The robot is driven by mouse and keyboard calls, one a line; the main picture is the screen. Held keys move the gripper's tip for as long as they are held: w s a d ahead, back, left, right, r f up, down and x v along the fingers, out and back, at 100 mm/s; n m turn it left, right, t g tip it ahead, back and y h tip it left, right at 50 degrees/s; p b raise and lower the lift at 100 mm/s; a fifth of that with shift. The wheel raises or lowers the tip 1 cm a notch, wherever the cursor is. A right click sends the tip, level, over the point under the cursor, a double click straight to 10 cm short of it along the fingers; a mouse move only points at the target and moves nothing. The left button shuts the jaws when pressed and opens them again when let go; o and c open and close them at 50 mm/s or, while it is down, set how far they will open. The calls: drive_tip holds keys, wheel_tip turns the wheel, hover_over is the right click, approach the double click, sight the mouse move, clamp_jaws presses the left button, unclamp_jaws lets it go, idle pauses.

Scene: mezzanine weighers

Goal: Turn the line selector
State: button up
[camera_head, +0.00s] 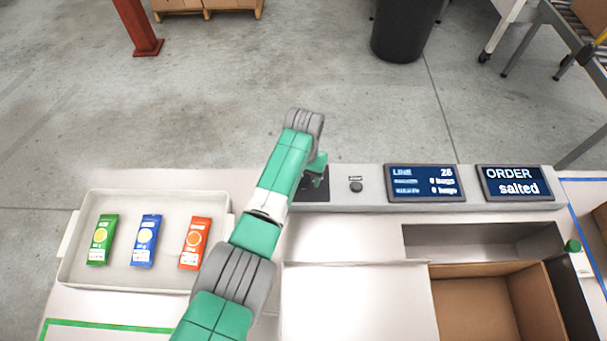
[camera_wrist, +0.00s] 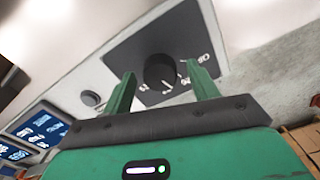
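The line selector is a round black knob (camera_wrist: 160,73) on a dark square plate (camera_wrist: 130,52) with white markings around it. My gripper (camera_wrist: 163,85) is open, with one green finger on each side of the knob in the wrist view. I cannot tell whether either finger touches it. In the head view the selector plate (camera_head: 318,190) is partly covered by my arm, and the knob is hidden. My gripper shows there only in part (camera_head: 314,172), over the plate.
Right of the plate are a black button (camera_head: 356,186), a screen reading LINE (camera_head: 425,182) and a screen reading ORDER salted (camera_head: 514,183). A white tray (camera_head: 75,270) with green, blue and orange packets lies left. An open cardboard box (camera_head: 490,300) stands front right.

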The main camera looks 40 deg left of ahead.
drive_tip(key=shift+r+p, duration=1.1)
drive_tip(key=shift+r, duration=2.8)
